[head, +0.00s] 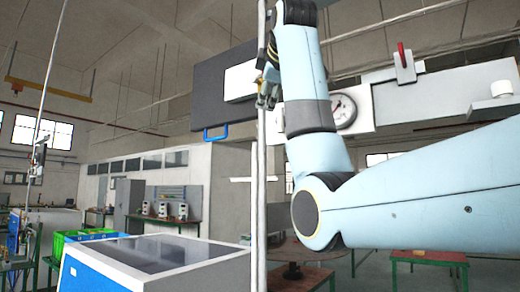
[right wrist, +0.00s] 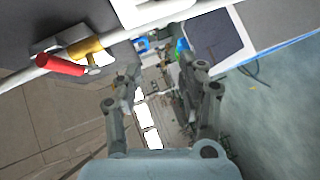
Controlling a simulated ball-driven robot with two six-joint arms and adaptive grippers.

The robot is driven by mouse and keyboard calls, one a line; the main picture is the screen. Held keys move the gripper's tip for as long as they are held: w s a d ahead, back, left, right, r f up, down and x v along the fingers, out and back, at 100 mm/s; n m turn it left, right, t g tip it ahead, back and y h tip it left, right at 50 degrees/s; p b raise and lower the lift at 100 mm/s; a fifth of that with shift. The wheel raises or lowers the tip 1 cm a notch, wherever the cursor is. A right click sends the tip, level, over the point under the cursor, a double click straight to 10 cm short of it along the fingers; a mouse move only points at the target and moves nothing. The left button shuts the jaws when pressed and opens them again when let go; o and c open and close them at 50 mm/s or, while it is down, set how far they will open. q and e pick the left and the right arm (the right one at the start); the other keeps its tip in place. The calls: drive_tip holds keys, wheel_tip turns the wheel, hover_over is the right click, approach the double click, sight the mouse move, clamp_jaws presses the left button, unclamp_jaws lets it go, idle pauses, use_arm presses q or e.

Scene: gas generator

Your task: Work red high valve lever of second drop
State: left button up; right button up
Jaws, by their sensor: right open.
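The red valve lever (right wrist: 60,64) shows at the upper left of the right wrist view, joined to a brass valve body (right wrist: 85,48) on a pale pipe. My right gripper (right wrist: 158,84) is open and empty. The lever is to the left of its fingers in that view, outside the gap between them. In the head view my right gripper (head: 268,88) is high up beside a vertical pipe (head: 260,180). A small brass spot shows there by the pipe; the lever itself is hidden or too small to tell. My left gripper is not in view.
Another red lever (head: 402,56) stands on a white plate at the upper right. A pressure gauge (head: 343,110) is partly behind my right arm. Another drop with fittings (head: 38,155) hangs at far left. A blue-and-white cabinet (head: 150,265) stands below.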

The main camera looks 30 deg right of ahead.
wheel_tip(320, 180, down, 13)
drive_tip(key=w+a+m+g, duration=0.1)
drive_tip(key=shift+w+f+y, duration=0.2)
drive_tip(key=shift+w+y, duration=0.1)
drive_tip(key=shift+y, duration=0.1)
drive_tip(key=shift+a, duration=0.1)
drive_tip(key=shift+c, duration=0.5)
